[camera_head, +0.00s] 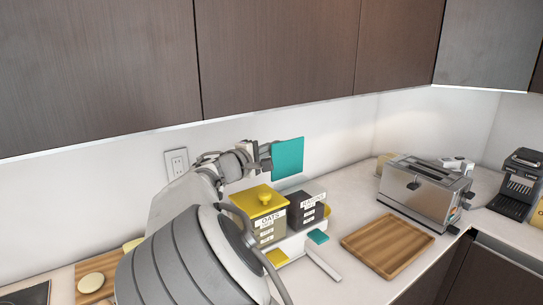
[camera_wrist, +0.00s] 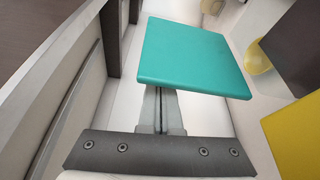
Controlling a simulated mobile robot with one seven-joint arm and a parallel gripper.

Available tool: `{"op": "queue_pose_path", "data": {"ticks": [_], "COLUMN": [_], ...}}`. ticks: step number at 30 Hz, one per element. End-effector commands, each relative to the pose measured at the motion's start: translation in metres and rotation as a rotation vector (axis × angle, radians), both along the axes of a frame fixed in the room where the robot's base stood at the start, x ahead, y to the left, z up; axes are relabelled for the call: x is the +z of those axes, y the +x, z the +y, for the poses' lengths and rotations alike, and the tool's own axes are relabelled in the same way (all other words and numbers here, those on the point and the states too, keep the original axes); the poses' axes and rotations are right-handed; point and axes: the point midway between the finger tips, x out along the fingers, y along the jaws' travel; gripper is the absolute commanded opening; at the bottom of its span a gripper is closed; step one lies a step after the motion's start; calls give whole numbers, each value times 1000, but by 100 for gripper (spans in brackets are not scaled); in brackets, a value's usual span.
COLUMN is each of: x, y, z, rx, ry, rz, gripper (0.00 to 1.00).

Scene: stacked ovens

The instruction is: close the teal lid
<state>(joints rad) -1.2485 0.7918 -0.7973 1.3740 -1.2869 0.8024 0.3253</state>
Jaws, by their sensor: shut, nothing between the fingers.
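The teal lid (camera_head: 288,157) is a flat square panel standing raised near the back wall, above the canisters in the head view. It also fills the upper middle of the wrist view (camera_wrist: 190,55). My gripper (camera_head: 265,157) is at the lid's left edge in the head view. In the wrist view my gripper (camera_wrist: 160,92) has its fingers together and empty, and their tips run under the lid's near edge, which hides them. I cannot tell whether the fingers touch the lid. The lid's hinge is hidden.
An oats canister (camera_head: 267,228) with a yellow lid and a dark canister (camera_head: 308,212) stand below the teal lid. A white unit (camera_head: 322,262) with a small teal piece (camera_head: 318,237) is in front. A wooden board (camera_head: 388,245) and toaster (camera_head: 424,190) are to the right. Cabinets (camera_head: 280,50) hang overhead.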

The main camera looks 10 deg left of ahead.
Motion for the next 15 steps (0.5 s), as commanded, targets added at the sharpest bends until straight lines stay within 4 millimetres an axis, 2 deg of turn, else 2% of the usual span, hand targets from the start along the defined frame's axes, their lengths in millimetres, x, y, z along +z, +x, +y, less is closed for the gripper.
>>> {"op": "queue_pose_path", "data": {"ticks": [1, 15], "x": [-7, -4], "y": [-1, -11], "z": [-1, -12], "rx": [0, 1], "ry": [13, 177], "rz": [-12, -158], "gripper": [0, 0]}}
